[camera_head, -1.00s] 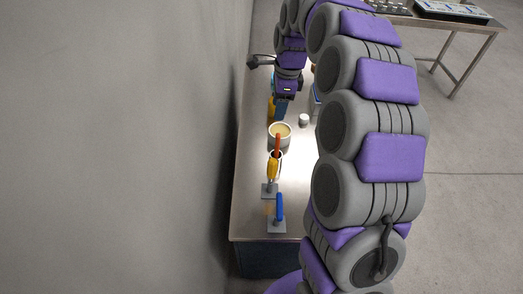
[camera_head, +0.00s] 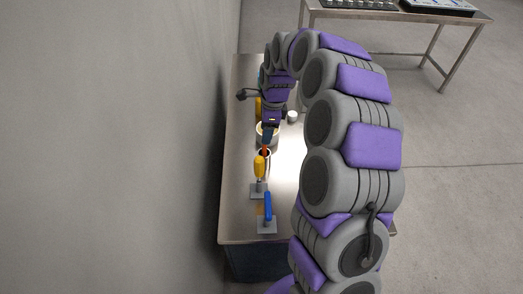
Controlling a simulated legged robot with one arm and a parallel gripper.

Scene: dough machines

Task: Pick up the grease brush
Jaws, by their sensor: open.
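A yellow object (camera_head: 258,107) stands behind, a small white jar (camera_head: 292,116) to the right. A wall (camera_head: 110,140) is close on the left.

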